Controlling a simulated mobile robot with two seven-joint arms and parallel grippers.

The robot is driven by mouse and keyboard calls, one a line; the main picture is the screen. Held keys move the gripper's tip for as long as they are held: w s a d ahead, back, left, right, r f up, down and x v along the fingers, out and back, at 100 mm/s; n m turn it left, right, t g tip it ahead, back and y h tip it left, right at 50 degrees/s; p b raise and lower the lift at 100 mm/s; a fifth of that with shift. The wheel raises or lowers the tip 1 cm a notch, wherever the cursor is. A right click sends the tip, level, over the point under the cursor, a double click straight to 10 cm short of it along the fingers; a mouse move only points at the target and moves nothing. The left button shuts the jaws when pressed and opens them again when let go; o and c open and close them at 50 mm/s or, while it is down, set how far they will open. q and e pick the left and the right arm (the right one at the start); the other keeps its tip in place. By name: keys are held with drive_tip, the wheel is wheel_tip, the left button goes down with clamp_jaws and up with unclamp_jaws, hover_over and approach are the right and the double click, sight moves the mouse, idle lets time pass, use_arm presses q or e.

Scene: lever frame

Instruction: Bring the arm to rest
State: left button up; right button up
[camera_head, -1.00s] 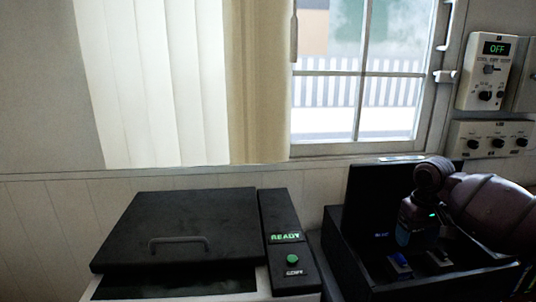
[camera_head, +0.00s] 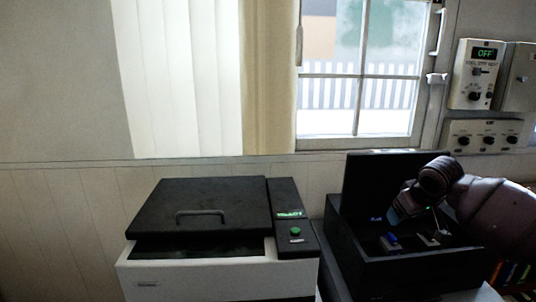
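My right arm comes in from the right edge, dark purple, and bends down over an open black box (camera_head: 375,272). The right gripper (camera_head: 398,212) hangs above the box's inside, in front of its raised lid (camera_head: 365,178). Its fingers are too dark and small to tell open from shut. Inside the box are a small blue item (camera_head: 392,238) and a small light item (camera_head: 430,238), both apart from the gripper as far as I can tell. My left arm and gripper are out of view.
A copier (camera_head: 200,276) with a dark lid (camera_head: 198,205), a green button (camera_head: 295,232) and a lit green display stands left of the box. A window and curtain (camera_head: 190,80) are behind. A wall controller (camera_head: 474,74) reads OFF. Books (camera_head: 515,272) stand at lower right.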

drive_tip(key=a+f+n+t+y, duration=0.25)
drive_tip(key=a+t, duration=0.25)
drive_tip(key=a, duration=0.3)
drive_tip(key=s+a+f+t, duration=0.1)
drive_tip(key=s+f, duration=0.1)
drive_tip(key=s+a+f+n+t+y, duration=0.1)
drive_tip(key=s+f, duration=0.1)
drive_tip(key=f, duration=0.1)
drive_tip(key=s+a+f+t, duration=0.1)
drive_tip(key=s+f, duration=0.1)
drive_tip(key=shift+s+a+f+y, duration=0.2)
drive_tip(key=shift+s+a+y, duration=0.05)
drive_tip(key=shift+s, duration=0.1)
drive_tip(key=s+d+f+m+g+h, duration=0.1)
drive_tip(key=s+f+m, duration=0.1)
drive_tip(key=s+f, duration=0.5)
drive_tip(key=s+d+f+m+h, duration=0.1)
drive_tip(key=s+f+h, duration=0.1)
drive_tip(key=s+f, duration=0.5)
drive_tip(key=s+d+f+m+g+h, duration=0.1)
drive_tip(key=s+f, duration=0.6)
drive_tip(key=s, duration=0.9)
drive_tip(key=shift+s+d+m+g+h, duration=0.25)
drive_tip(key=shift+d+m+g+h, duration=0.05)
drive_tip(key=shift+m, duration=0.55)
